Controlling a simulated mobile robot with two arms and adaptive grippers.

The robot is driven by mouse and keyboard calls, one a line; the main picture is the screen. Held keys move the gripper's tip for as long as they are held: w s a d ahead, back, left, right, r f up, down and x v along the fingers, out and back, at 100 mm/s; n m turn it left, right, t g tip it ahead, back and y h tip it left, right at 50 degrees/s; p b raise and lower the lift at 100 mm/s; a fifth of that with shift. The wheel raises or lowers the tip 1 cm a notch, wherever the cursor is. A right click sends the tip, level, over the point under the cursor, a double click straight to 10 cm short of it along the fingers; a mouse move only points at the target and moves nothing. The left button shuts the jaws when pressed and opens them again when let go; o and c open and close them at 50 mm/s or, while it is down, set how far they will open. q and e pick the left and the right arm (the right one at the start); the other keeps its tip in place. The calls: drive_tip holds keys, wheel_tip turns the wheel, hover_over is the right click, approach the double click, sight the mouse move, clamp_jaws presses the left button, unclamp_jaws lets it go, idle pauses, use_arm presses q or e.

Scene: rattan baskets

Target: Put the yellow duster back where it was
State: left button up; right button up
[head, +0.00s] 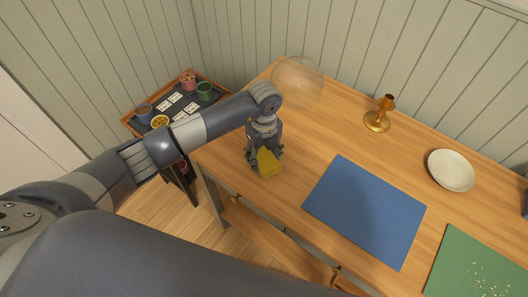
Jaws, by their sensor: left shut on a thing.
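The yellow duster (268,164) is a small yellow piece at the left part of the wooden table. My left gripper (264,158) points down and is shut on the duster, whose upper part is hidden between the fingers. I cannot tell whether the duster touches the table top or is just above it. My right gripper is not in view.
On the table (290,190) are a blue mat (365,208), a green mat (475,265) with pale crumbs, a white plate (451,170), a brass candlestick (378,118) and a clear dome (297,82). A side tray (178,105) with small pots and cards stands behind my left arm.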

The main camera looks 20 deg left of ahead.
sight(265, 158)
use_arm(q)
drive_tip(key=shift+f, duration=0.25)
drive_tip(key=o, duration=1)
drive_tip(key=shift+o, duration=0.2)
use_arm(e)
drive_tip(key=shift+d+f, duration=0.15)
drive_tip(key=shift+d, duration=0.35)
use_arm(q)
drive_tip(key=shift+r, duration=0.2)
wheel_tip(265, 158, up, 12)
drive_tip(key=b, duration=0.3)
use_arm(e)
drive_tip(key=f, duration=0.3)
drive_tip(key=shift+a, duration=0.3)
use_arm(q)
drive_tip(key=shift+d, duration=0.1)
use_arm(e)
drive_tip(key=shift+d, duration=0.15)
